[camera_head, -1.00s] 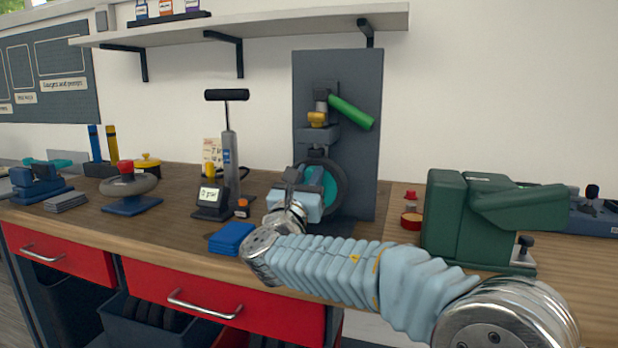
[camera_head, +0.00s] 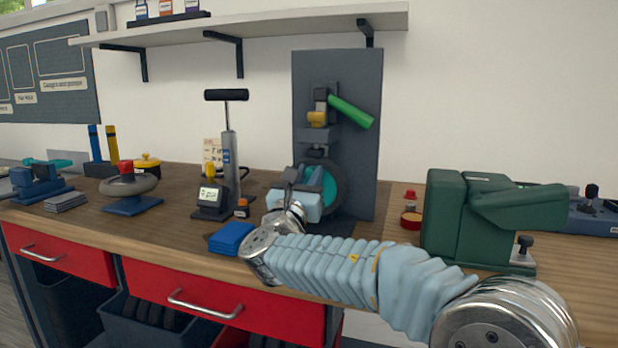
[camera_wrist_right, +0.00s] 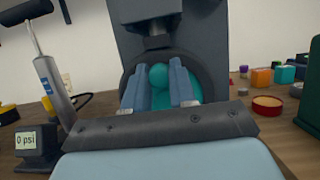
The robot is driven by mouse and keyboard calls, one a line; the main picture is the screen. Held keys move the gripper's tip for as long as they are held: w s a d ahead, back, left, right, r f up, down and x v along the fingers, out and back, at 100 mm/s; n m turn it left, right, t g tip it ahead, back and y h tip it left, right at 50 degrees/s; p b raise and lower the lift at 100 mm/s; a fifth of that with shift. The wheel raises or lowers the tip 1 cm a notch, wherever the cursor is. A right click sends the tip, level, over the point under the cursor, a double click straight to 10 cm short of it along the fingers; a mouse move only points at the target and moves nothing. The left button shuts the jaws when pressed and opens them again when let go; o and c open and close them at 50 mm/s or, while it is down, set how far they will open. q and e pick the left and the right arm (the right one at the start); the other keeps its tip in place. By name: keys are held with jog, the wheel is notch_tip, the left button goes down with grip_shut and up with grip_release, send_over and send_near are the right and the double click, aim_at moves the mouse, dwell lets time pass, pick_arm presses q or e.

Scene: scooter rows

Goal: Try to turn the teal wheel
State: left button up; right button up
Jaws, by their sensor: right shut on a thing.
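The teal wheel (camera_head: 331,187) has a dark tyre and stands upright, low in front of a grey upright panel (camera_head: 362,150). In the right wrist view its teal disc and a round teal knob (camera_wrist_right: 158,76) show between my fingers. My right gripper (camera_head: 304,188) is at the wheel from the front, its two blue-grey fingers (camera_wrist_right: 158,86) shut on the teal part at the wheel's middle. The gripper hides the left part of the wheel in the head view. A green lever (camera_head: 351,112) slants down to the right above the wheel. My left gripper is not in view.
A pump (camera_head: 229,160) and a gauge (camera_head: 211,198) reading 0 psi stand left of the wheel. A blue block (camera_head: 231,238) lies near the bench's front edge. A large green machine (camera_head: 455,220) and a red-rimmed dish (camera_head: 411,218) stand to the right. A shelf (camera_head: 270,24) hangs above.

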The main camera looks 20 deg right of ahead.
dwell(0.7)
jog(key=o, duration=1.9)
jog(key=shift+c, duration=0.2)
jog(key=b+v, duration=0.4)
jog(key=v, duration=0.4)
